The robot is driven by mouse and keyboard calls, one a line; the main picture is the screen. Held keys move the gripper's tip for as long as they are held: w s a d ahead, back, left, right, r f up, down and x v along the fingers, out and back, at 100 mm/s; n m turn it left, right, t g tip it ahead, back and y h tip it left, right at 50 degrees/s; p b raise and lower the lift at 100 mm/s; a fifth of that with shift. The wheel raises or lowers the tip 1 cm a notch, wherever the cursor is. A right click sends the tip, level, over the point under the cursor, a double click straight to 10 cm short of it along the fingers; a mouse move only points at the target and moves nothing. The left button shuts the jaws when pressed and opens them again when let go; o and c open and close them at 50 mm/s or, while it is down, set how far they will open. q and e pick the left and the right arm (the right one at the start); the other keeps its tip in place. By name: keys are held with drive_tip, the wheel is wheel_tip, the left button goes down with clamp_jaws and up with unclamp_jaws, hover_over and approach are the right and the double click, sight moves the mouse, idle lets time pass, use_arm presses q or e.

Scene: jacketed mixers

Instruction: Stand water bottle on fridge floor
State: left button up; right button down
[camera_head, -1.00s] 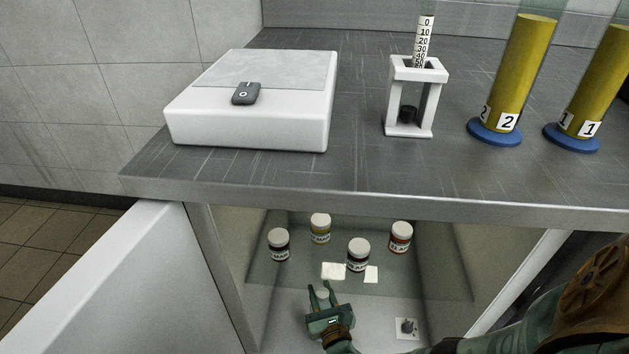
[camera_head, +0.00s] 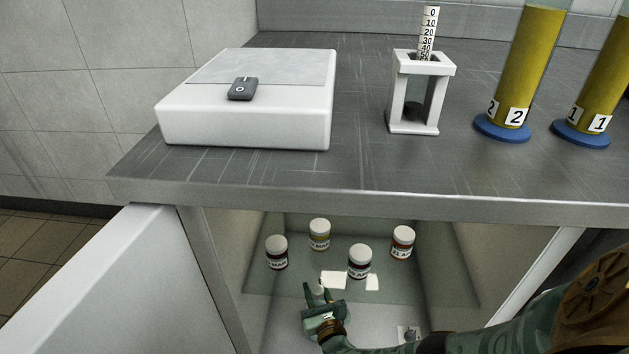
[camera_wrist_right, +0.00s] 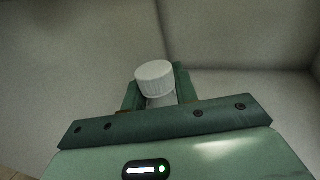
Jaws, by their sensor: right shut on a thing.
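My right gripper (camera_head: 318,292) reaches down into the open fridge under the counter. In the right wrist view its fingers (camera_wrist_right: 157,92) are shut on the water bottle, of which the white ribbed cap (camera_wrist_right: 154,78) and a little of the pale neck show. In the head view only a small pale bit of the bottle (camera_head: 319,288) shows between the fingers. The bottle's body is hidden, so I cannot tell whether its base touches the fridge floor (camera_head: 285,325). My left gripper is not in view.
Several white-capped jars (camera_head: 320,235) stand on the see-through fridge shelf (camera_head: 300,280), with pale labels at its front. The fridge door (camera_head: 95,285) is open at left. The counter (camera_head: 345,170) overhangs, carrying a white box (camera_head: 240,125), a cylinder stand (camera_head: 420,125) and yellow cylinders (camera_head: 525,70).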

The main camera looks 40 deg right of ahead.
drive_tip(key=shift+r, duration=0.1)
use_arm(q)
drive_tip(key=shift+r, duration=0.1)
use_arm(e)
drive_tip(key=c, duration=1.1)
unclamp_jaws()
drive_tip(key=shift+c, duration=0.2)
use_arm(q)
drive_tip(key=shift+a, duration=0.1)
use_arm(e)
drive_tip(key=shift+o, duration=0.3)
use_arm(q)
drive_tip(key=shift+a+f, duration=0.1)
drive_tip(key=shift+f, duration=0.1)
use_arm(e)
drive_tip(key=shift+s+a, duration=0.15)
drive_tip(key=shift+s, duration=0.1)
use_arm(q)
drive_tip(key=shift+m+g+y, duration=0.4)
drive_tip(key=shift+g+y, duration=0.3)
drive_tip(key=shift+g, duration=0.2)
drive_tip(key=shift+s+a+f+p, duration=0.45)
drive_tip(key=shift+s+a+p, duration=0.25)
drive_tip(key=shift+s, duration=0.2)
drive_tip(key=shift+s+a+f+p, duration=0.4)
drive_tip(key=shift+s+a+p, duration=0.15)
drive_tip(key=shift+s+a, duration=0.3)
use_arm(e)
drive_tip(key=v, duration=1.1)
drive_tip(key=shift+s+a, duration=0.2)
